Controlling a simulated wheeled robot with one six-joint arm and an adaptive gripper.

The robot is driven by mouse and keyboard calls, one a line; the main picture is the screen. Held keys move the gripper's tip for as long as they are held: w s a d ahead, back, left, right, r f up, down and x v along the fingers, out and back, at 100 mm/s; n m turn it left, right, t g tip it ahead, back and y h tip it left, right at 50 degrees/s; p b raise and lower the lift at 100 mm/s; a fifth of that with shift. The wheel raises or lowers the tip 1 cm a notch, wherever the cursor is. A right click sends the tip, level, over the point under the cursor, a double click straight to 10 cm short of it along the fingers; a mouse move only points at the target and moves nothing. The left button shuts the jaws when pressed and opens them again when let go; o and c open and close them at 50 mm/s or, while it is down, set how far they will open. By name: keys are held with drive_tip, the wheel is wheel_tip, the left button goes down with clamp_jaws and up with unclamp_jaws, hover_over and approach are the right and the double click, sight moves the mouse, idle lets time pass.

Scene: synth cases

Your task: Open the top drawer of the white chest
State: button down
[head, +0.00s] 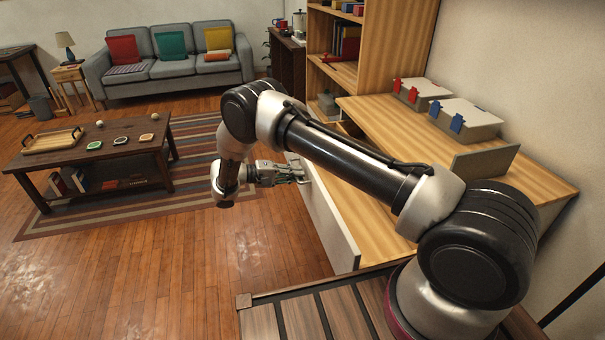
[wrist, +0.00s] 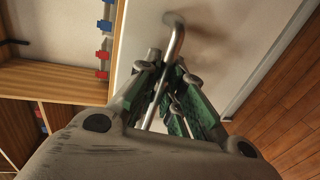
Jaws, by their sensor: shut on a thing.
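The white chest (head: 330,220) stands below the wooden top in the head view, its pale front facing left. In the wrist view its white front panel (wrist: 225,45) fills the upper middle. A curved metal bar handle (wrist: 177,40) stands out from that panel. My gripper (head: 303,172) is at the front of the chest in the head view, and in the wrist view its green-padded fingers (wrist: 172,90) are shut around the handle. The handle's lower part is partly hidden between the fingers. I cannot tell how far the drawer stands out.
On the wooden top stand a grey box with red clasps (head: 422,92), a grey box with blue clasps (head: 465,118) and a grey upright plate (head: 485,161). A low dark table (head: 95,150) stands at the left. Open wooden floor (head: 170,265) lies before the chest.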

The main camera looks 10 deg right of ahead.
drive_tip(key=shift+a, duration=0.25)
drive_tip(key=c, duration=1.5)
unclamp_jaws()
drive_tip(key=v, duration=1.2)
